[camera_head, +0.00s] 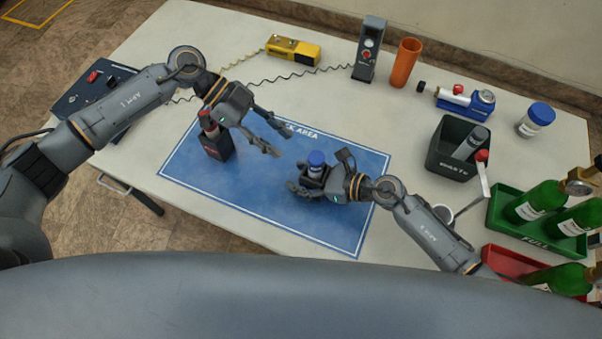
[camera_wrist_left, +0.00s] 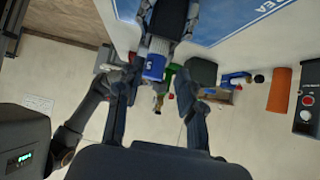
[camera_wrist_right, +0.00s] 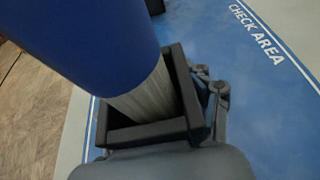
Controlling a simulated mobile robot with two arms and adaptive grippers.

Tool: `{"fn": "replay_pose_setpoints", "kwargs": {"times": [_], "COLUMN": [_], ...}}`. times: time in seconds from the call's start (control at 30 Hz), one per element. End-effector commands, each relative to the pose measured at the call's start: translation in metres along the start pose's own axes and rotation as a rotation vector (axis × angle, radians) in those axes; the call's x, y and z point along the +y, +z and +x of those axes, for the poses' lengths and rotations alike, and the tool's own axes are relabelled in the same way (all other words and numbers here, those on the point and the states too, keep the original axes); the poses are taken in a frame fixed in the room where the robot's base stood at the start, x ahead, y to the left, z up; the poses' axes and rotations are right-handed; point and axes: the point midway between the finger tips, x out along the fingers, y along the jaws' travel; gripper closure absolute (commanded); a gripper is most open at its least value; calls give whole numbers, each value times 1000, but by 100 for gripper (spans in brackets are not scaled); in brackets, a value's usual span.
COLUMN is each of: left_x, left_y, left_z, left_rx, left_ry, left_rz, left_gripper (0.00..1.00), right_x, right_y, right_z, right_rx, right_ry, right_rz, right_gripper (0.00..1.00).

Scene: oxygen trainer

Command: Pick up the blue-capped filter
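The blue-capped filter (camera_head: 316,159) stands cap up, its pale body in a square black holder (camera_wrist_right: 146,133). In the right wrist view its cap (camera_wrist_right: 75,35) fills the upper left, and the holder's rim surrounds the body. My right gripper (camera_head: 303,178) has its fingers around the holder and looks shut on it; the contact is partly hidden. My left gripper (camera_head: 279,138) is open and empty, up and left of the filter. In the left wrist view the blue cap (camera_wrist_left: 154,67) shows between the left fingers, apart from them.
A black box with a dark red top (camera_head: 215,142) stands left on the blue mat (camera_head: 260,190). A blue-lidded jar (camera_head: 537,117), a dark waste bin (camera_head: 448,158) and green bottles (camera_head: 540,200) stand right. The mat's lower middle is clear.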

Motion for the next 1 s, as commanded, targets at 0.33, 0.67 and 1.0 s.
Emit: {"fn": "replay_pose_setpoints", "kwargs": {"times": [0.33, 0.67, 1.0], "left_x": [-1, 0, -6], "left_y": [-10, -92, -128], "left_z": [4, 30, 18], "left_rx": [-16, -311, -606], "left_ry": [22, 382, 790], "left_rz": [70, 1014, 1664], "left_gripper": [41, 41, 41], "right_x": [0, 0, 0], "right_y": [0, 0, 0], "right_z": [0, 0, 0], "right_rx": [0, 0, 0], "right_ry": [0, 0, 0], "right_rz": [0, 0, 1], "right_gripper": [76, 77, 77]}}
